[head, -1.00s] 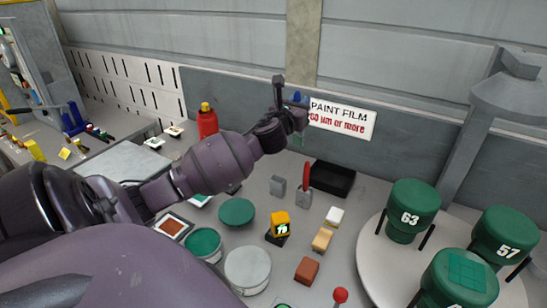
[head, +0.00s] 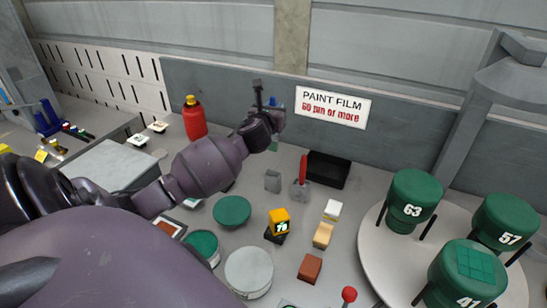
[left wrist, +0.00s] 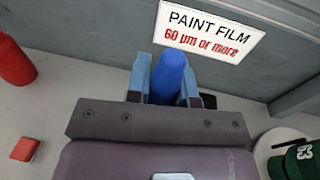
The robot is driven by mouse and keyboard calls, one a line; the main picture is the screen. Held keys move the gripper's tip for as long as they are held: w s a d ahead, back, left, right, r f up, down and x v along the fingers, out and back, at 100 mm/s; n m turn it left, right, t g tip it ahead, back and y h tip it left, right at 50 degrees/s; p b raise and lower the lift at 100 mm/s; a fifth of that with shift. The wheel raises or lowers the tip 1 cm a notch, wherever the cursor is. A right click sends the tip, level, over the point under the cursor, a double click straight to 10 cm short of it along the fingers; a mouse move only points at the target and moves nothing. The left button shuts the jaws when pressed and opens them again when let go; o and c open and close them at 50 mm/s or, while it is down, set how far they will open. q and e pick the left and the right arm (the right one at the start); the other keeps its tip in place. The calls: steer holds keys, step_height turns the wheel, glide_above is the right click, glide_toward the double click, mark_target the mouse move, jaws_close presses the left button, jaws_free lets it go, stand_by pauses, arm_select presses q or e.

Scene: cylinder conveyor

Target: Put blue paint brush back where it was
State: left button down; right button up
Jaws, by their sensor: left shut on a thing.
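The blue paint brush (left wrist: 170,78) is between the blue-grey fingers of my left gripper (left wrist: 166,90) in the left wrist view, its rounded blue end pointing away from the palm. In the head view my left gripper (head: 272,112) is raised in front of the back wall, left of the paint film sign. There only a small blue bit of the brush (head: 273,102) shows, and the rest is hidden. A red-handled tool (head: 303,168) stands upright in a grey holder. A small grey block (head: 272,181) stands left of it. My right gripper is not in view.
A black tray (head: 330,168) sits against the wall below the sign (head: 333,107). A red bottle (head: 194,120), a green-lidded can (head: 203,248), a white-lidded can (head: 248,270) and small blocks stand on the table. Green numbered cylinders (head: 412,200) stand on a round platform at right.

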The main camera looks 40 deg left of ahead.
arm_select(q)
step_height(320, 180, down, 17)
steer(key=shift+r, duration=0.2)
stand_by(0.5)
steer(key=shift+f+b, duration=0.25)
steer(key=shift+b, duration=0.15)
steer(key=c, duration=1)
jaws_free()
steer(key=shift+r, duration=0.1)
steer(key=shift+r+p, duration=0.15)
steer(key=shift+p, duration=0.15)
steer(key=v, duration=1.2)
